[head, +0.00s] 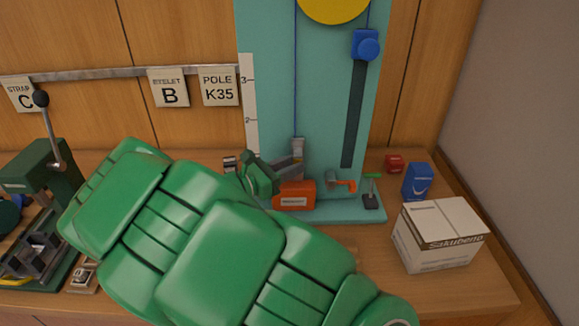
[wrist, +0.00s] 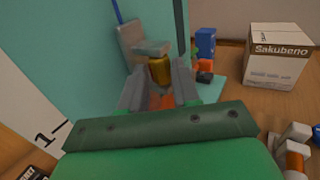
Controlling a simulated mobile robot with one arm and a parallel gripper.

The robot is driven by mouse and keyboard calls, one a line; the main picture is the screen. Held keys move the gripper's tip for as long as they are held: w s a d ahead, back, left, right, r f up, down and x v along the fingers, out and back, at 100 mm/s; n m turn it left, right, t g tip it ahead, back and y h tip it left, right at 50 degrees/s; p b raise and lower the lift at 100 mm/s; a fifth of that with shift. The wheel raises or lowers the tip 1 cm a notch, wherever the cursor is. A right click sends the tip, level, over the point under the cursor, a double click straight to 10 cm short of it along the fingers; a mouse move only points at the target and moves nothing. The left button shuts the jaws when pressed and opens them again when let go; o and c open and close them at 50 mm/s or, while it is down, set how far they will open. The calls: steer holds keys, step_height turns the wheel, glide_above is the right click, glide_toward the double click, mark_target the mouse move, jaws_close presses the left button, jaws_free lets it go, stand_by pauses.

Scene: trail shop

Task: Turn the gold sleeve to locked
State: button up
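The gold sleeve (wrist: 160,70) is a short upright cylinder below a grey metal block (wrist: 148,46) in the wrist view. My gripper (wrist: 160,82) has its two grey fingers apart, one on each side of the sleeve. I cannot tell whether the fingers touch it. In the head view my gripper (head: 284,168) is low in front of the teal board (head: 325,110), beside a pale grey fitting (head: 298,147) on a blue cord. My green arm covers much of the bench there, and the sleeve is not distinguishable. No lock marking is readable.
An orange block (head: 294,195) lies just below my gripper. An orange-and-grey tool (head: 341,182), a blue box (head: 418,181) and a white carton (head: 440,234) stand to the right. A green lever press (head: 45,170) stands left. A scale strip (head: 249,105) edges the board.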

steer(key=o, duration=0.3)
steer(key=shift+n+t+y, duration=0.3)
steer(key=shift+t, duration=0.1)
steer(key=shift+s+d+n+t+y, duration=0.1)
steer(key=shift+s+n+t+y, duration=0.05)
steer(key=shift+n+t+y, duration=0.45)
steer(key=shift+s+d+n+t+y, duration=0.1)
steer(key=shift+n+t+y, duration=0.4)
steer(key=shift+t+y, duration=0.15)
